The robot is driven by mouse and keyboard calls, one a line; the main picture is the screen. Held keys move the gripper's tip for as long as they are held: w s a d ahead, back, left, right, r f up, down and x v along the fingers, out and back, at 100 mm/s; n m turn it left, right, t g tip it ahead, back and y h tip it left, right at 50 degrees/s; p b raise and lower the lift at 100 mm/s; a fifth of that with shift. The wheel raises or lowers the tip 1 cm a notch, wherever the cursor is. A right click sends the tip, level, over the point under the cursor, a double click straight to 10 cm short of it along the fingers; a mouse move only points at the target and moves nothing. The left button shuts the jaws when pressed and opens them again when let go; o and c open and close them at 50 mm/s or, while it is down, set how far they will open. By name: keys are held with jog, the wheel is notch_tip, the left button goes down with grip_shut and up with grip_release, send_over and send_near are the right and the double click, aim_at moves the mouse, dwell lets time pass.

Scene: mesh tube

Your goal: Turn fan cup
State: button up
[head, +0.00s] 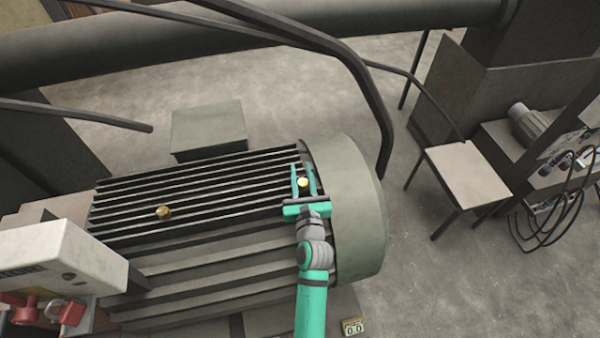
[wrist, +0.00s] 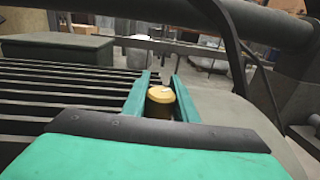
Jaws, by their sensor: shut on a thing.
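The fan cup is a small yellow-topped brass cup (head: 303,182) at the right end of the finned motor housing, beside the round fan cover. My green gripper (head: 304,180) reaches it from the front, with one finger on each side, and is shut on it. In the wrist view the cup (wrist: 160,98) stands upright between the two fingers of my gripper (wrist: 160,95). Its lower part is partly hidden by the gripper's palm.
A second brass cup (head: 164,212) sits farther left on the finned motor (head: 205,255). The rounded fan cover (head: 358,215) is just right of my gripper. A dark bent pipe (head: 372,85) arches behind it. A chair (head: 467,175) stands on open floor at the right.

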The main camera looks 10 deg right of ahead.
aim_at(303, 189)
jog(key=shift+s+d+m+g+h, duration=0.1)
jog(key=shift+d+m+g+h, duration=0.1)
jog(key=shift+m+h, duration=0.45)
jog(key=shift+d+m+g+h, duration=0.15)
jog(key=shift+m+h, duration=0.2)
jog(key=shift+h, duration=0.5)
jog(key=o, duration=1)
jog(key=shift+o, duration=0.2)
jog(key=v, duration=1)
jog(key=shift+s+a+f, duration=0.1)
jog(key=shift+s+a, duration=0.05)
jog(key=shift+s, duration=0.2)
